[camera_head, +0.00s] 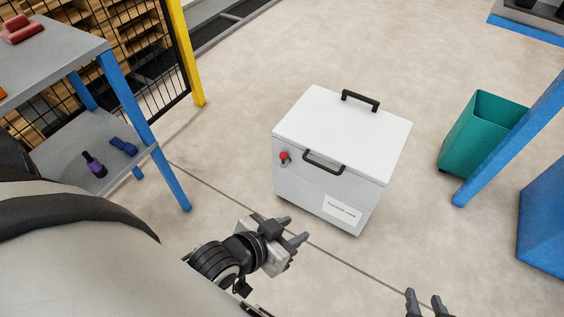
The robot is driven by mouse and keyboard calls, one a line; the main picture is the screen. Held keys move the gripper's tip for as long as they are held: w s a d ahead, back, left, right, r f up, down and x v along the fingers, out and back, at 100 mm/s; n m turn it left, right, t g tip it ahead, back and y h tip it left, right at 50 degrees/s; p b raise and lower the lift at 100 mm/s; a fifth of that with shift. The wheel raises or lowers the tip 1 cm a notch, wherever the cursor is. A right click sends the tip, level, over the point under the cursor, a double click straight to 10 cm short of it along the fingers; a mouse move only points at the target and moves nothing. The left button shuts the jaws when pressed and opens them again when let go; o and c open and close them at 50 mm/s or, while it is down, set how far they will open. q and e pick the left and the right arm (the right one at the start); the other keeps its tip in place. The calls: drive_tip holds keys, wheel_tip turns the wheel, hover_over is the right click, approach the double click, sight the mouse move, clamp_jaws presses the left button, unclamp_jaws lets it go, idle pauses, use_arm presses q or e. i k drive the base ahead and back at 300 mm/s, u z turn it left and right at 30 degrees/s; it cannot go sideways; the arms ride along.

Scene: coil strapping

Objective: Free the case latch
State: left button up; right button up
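The white case (342,132) stands on the floor at the picture's middle right, with its lid down. A red-knobbed latch (284,157) sits on its front face near the left corner. A black handle (323,162) is at the lid's front edge. My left gripper (296,230) is in front of the case, below the latch in the picture, with its two fingers apart and nothing between them. My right gripper (425,300) shows only its fingertips at the bottom edge, spread apart and empty. Neither gripper appears to touch the case.
A second black handle (360,100) is at the lid's rear. A grey shelf bench (60,62) with blue legs stands at left. A teal bin (480,135) and a blue post (510,140) stand at right. The floor around the case is clear.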

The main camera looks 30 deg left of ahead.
sight(283, 156)
drive_tip(key=u, duration=0.6)
drive_tip(key=i, duration=0.9)
drive_tip(key=u, duration=0.05)
